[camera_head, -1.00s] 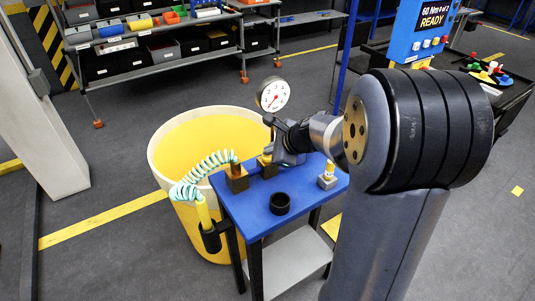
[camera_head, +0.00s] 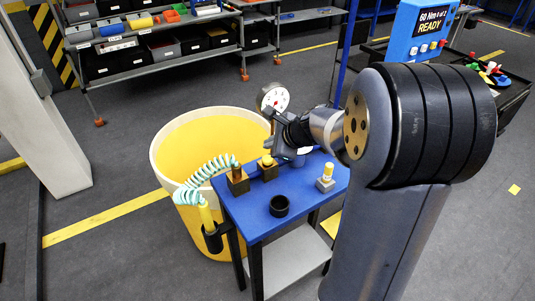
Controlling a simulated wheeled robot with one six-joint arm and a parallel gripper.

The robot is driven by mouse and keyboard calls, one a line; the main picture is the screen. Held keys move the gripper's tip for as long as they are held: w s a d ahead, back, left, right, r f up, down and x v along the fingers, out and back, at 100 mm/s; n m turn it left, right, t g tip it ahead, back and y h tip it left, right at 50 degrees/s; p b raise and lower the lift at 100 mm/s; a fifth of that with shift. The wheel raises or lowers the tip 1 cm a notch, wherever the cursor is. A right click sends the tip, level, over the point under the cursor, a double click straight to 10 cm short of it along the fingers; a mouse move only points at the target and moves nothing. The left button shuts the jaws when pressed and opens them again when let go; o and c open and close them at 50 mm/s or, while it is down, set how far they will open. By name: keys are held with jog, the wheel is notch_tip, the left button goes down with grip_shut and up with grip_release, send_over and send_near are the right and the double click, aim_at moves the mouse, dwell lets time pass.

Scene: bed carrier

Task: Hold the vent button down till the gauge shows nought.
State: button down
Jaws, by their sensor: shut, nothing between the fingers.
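The round white gauge (camera_head: 275,97) stands at the back of the small blue table (camera_head: 254,219). My gripper overlaps its lower part, and I cannot read the needle. A yellow knob (camera_head: 267,159) on a brass-coloured block is at the table's back edge, and looks like the vent button. A second yellow-topped fitting (camera_head: 328,171) on a grey block stands at the right. My gripper (camera_head: 268,116) is shut and empty, raised above and apart from the yellow knob, in front of the gauge.
A pale coiled hose (camera_head: 205,174) runs from a brown block (camera_head: 237,180) to a yellow nozzle in a black holder at the table's left. A black ring (camera_head: 279,206) lies on the table. A large yellow tub (camera_head: 160,160) stands behind left.

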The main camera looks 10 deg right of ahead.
aim_at(271, 160)
jog(key=shift+r+p, duration=1)
jog(key=shift+r, duration=0.5)
jog(key=shift+s, duration=0.1)
